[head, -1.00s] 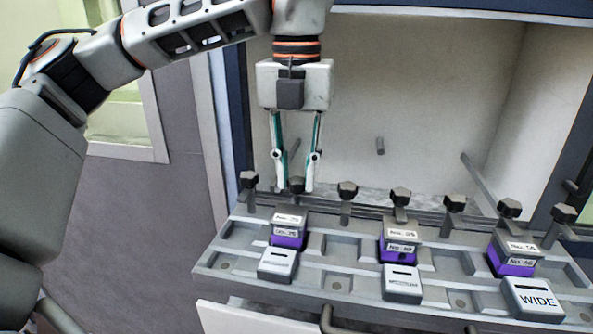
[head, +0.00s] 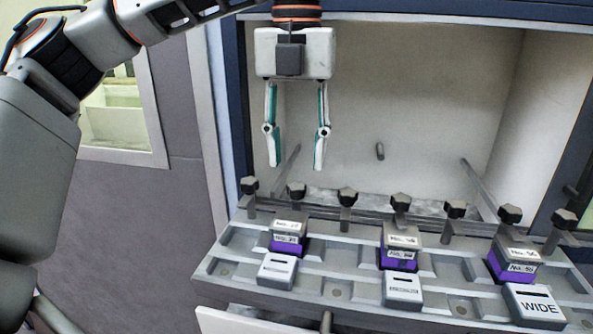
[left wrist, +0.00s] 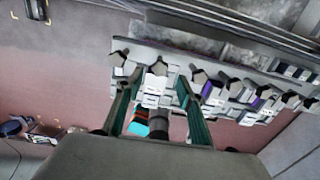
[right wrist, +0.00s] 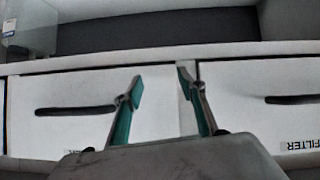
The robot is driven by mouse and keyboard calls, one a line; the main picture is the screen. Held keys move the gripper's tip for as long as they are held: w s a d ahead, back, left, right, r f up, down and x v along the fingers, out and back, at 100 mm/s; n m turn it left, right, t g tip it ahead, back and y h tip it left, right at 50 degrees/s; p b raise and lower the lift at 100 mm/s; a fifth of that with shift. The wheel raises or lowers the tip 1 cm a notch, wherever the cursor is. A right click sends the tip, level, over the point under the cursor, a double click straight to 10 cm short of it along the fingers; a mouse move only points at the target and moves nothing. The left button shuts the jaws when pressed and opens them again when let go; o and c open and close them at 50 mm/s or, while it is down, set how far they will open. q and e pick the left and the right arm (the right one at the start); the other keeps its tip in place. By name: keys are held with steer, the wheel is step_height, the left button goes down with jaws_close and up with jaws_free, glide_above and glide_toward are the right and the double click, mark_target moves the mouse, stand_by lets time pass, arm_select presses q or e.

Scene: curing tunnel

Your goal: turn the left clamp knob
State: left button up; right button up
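A row of dark star-shaped clamp knobs on posts runs along the back of the grey fixture (head: 335,263). The knob (head: 297,190) behind the left purple-and-grey block (head: 287,240) stands upright. My left gripper (head: 297,166) is open and empty, fingers down, above this knob and apart from it. In the left wrist view a dark knob (left wrist: 158,68) shows between the spread fingers. My right gripper (right wrist: 161,85) is open and empty in front of white drawers; it is out of the head view. Whether the knob has turned cannot be told.
Other knobs (head: 249,184) (head: 348,195) stand close on both sides. Two more purple-based blocks (head: 400,250) (head: 515,259) and small labelled boxes (head: 402,290) sit on the fixture. The tunnel opening (head: 400,110) behind has thin rods inside. White drawers (right wrist: 70,130) lie before my right gripper.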

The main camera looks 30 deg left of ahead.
mark_target(297, 185)
arm_select(q)
step_height(297, 185, up, 7)
stand_by(0.3)
stand_by(0.5)
